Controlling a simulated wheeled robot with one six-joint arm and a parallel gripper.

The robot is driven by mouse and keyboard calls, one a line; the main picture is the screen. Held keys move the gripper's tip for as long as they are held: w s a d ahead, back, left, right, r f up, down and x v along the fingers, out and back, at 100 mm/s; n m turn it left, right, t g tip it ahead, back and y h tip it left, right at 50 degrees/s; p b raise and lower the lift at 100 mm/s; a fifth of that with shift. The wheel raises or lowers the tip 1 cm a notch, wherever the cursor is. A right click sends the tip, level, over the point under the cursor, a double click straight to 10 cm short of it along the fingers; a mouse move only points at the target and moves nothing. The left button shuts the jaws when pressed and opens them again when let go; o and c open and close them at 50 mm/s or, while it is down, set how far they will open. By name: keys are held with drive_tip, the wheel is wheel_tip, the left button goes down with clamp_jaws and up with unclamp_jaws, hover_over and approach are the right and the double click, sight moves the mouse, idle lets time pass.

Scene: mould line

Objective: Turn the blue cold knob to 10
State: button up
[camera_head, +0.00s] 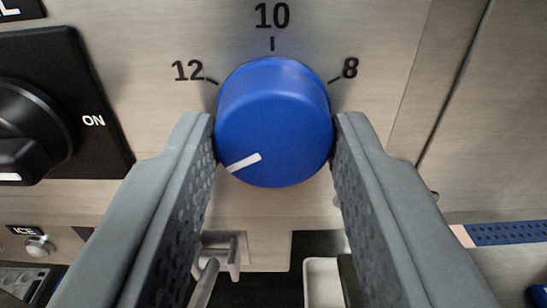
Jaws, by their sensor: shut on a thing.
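The blue cold knob (285,125) is in the middle of the head camera view, mounted on a brushed metal panel (400,40). My gripper (275,135) is shut on it, one finger pad touching its left side and the other its right side. The white pointer line on the knob's face points to the lower left, away from all the visible numbers. The marks 12, 10 and 8 show above the knob: 12 at upper left, 10 (272,16) at the top, 8 at upper right. Any marks lower down are hidden behind my fingers or not visible.
A black rotary switch (30,120) marked ON is at the left on a black plate. Below it are an ICE label and a small metal button (39,246). A metal bracket or handle (222,255) and a pale container (322,282) show between my fingers below the panel.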

drive_tip(key=shift+m, duration=0.3)
drive_tip(key=m, duration=0.6)
drive_tip(key=shift+a, duration=0.1)
drive_tip(key=m, duration=0.7)
drive_tip(key=shift+r+m, duration=0.1)
drive_tip(key=shift+m, duration=0.3)
drive_tip(key=m, duration=0.9)
